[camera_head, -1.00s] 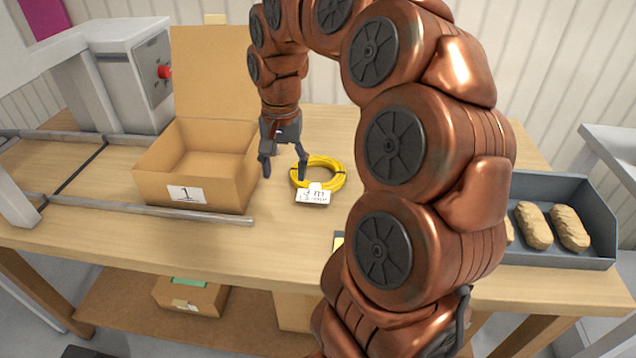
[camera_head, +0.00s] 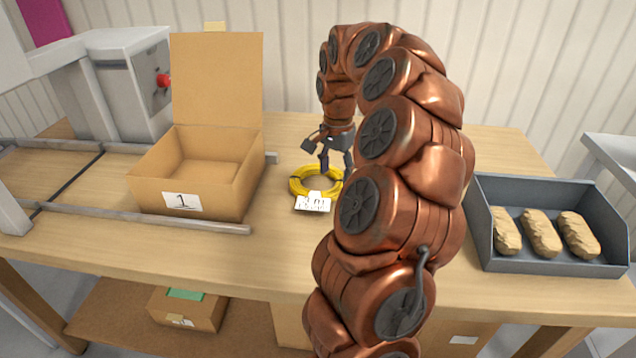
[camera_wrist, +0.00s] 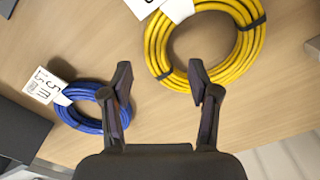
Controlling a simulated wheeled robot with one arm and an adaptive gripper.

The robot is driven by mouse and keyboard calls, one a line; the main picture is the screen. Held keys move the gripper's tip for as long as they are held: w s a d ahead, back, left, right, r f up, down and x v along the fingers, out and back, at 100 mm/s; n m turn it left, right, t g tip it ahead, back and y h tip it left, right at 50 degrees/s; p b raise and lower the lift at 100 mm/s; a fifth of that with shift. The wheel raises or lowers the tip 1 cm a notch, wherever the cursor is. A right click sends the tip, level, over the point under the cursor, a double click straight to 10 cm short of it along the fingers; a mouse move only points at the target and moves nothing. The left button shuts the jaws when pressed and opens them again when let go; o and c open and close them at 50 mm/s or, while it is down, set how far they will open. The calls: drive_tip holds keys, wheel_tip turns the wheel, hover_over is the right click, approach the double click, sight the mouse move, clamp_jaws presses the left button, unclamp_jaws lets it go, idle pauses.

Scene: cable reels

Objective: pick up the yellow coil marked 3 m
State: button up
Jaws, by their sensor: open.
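The yellow coil (camera_head: 299,182) lies flat on the wooden table, right of the cardboard box marked 1. Its white tag (camera_head: 312,203) hangs at its near side and reads about 3 m. My gripper (camera_head: 337,166) is open and empty, above the table by the coil's far right side. In the wrist view the yellow coil (camera_wrist: 156,52) lies at the top, ahead of the right fingertip; its tag is partly cut off. My arm hides part of the table in the head view.
A blue coil (camera_wrist: 84,124) with a tag reading 5 m lies left of my gripper in the wrist view. The open cardboard box (camera_head: 225,200) stands left of the yellow coil. A grey tray (camera_head: 558,266) with brown lumpy pieces stands at right. Metal rails (camera_head: 130,216) cross the left side.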

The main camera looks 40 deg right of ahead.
sight(337, 187)
wheel_tip(337, 187, down, 5)
drive_tip(key=shift+s+d+p, duration=0.1)
drive_tip(key=shift+s+p, duration=0.05)
drive_tip(key=shift+p, duration=0.35)
clamp_jaws()
idle(0.4)
